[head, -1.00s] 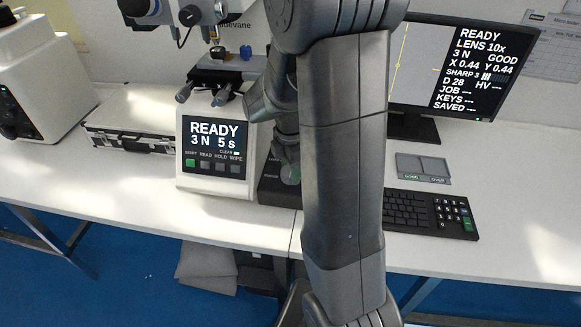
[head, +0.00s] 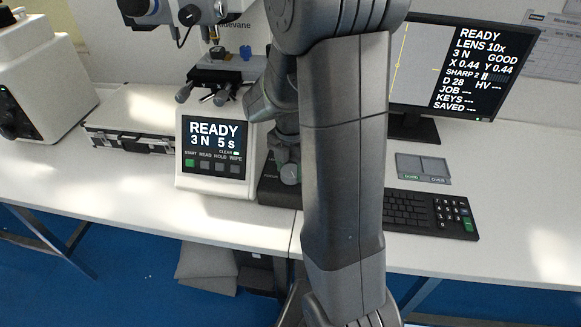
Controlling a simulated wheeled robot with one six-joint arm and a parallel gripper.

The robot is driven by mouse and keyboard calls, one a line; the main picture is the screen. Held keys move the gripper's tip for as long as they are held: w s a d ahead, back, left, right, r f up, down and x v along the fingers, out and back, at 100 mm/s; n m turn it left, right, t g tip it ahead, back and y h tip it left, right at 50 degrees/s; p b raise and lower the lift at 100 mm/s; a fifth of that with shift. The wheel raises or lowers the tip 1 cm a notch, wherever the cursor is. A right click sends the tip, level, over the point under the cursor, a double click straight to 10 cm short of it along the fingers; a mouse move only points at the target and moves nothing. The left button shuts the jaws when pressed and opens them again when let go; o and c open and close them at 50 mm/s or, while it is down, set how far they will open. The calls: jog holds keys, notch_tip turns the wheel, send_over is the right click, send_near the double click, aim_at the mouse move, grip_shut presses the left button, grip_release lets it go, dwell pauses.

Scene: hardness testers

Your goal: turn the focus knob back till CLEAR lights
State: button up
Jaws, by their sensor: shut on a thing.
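The focus knob (head: 290,175) is a small grey round knob on a dark box right of the tester's front panel. My gripper (head: 287,158) is at the knob, shut on it; the fingertips are small and partly hidden by my arm. The tester panel (head: 214,146) reads READY, 3 N, 5 s. On it, a small pale bar beside the CLEAR label (head: 229,153) looks bright. The monitor (head: 455,70) reads READY, LENS 10x, GOOD, SHARP 2 with a short row of bars.
My arm covers the middle of the view. A keyboard (head: 428,213) and a small grey tray (head: 423,168) lie to the right. A silver case (head: 127,133) and a white machine (head: 35,75) stand at the left. The white bench front is mostly clear.

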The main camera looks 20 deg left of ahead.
aim_at(290, 170)
jog(key=o, duration=1)
jog(key=shift+r, duration=0.15)
notch_tip(290, 170, up, 14)
jog(key=shift+f, duration=0.2)
